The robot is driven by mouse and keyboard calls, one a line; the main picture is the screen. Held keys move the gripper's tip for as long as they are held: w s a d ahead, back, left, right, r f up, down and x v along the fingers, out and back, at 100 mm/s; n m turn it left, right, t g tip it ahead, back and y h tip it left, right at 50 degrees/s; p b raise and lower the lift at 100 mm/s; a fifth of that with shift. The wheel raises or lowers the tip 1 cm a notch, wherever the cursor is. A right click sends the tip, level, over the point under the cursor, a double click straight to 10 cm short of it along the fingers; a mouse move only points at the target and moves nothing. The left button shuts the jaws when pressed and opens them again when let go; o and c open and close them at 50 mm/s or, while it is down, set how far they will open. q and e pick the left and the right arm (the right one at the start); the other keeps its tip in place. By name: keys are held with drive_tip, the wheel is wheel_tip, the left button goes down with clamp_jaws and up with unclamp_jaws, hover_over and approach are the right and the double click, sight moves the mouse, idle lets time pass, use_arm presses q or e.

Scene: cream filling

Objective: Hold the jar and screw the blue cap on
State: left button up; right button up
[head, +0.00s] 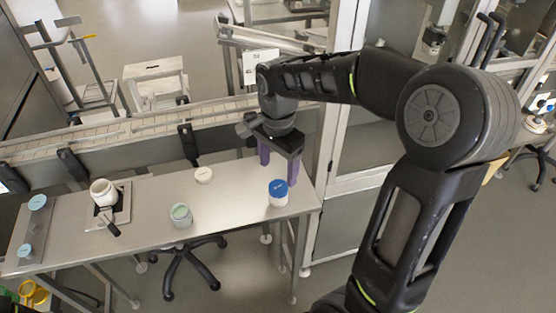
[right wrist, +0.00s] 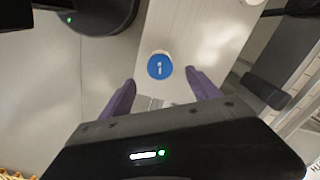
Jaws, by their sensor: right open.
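A white jar (head: 278,201) stands upright near the right end of the metal table. The blue cap (head: 278,186) sits on its top; I cannot tell how tightly. My right gripper (head: 279,168) is open and empty, with its purple fingers pointing down, just behind the jar in the head view. In the right wrist view the blue cap (right wrist: 160,67) shows from above, ahead of and between the two open fingertips (right wrist: 161,76), apart from both. The jar body is mostly hidden under the cap there. My left gripper is not in view.
The table (head: 235,215) also bears a pale green-topped jar (head: 181,215), a white lid (head: 204,175), and an open white jar (head: 103,192) on a small plate at left. Light blue lids lie at the far left. A conveyor (head: 150,135) runs along the table's back.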

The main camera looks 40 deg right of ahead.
sight(278, 186)
wheel_tip(278, 186, down, 6)
drive_tip(key=shift+f+p, duration=0.1)
drive_tip(key=shift+p, duration=0.25)
